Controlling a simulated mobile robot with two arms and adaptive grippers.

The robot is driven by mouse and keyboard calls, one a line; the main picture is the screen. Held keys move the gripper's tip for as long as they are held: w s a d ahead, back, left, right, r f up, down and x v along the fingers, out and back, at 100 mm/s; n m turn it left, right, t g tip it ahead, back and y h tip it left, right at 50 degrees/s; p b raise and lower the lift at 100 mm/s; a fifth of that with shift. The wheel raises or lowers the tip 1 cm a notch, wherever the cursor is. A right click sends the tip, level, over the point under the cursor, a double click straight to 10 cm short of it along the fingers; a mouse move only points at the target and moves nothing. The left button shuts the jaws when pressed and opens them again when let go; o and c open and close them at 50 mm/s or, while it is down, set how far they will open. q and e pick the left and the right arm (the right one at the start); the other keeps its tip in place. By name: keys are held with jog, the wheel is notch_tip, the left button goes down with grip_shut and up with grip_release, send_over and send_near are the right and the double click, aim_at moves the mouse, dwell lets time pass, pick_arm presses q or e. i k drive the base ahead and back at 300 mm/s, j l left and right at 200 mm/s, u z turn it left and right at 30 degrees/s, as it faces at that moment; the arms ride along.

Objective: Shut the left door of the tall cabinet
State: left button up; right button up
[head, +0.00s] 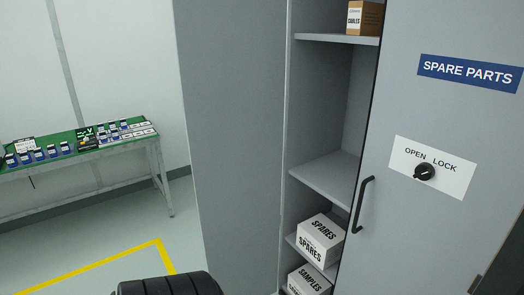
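The left door (235,140) appears as a plain grey panel standing swung open, left of the opening. No handle shows on the face I see. The right door (440,235) looks shut and carries a black bar handle (363,205) near its left edge. A dark ribbed part of my own body shows at the bottom edge, left of centre, in front of the left door. The fingers of both grippers are out of view.
The shelves hold a brown box (364,18), a white SPARES box (320,240) and a white SAMPLES box (308,281). A green-topped bench (85,155) with small items stands at the left. A yellow line (110,262) marks the clear floor.

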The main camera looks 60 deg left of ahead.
aim_at(231, 54)
jog(key=j, duration=0.65)
jog(key=j+z, duration=0.1)
jog(key=j, duration=0.55)
jog(key=k+j, duration=0.15)
jog(key=j, duration=0.5)
jog(key=j+z, duration=0.15)
jog(key=j, duration=0.5)
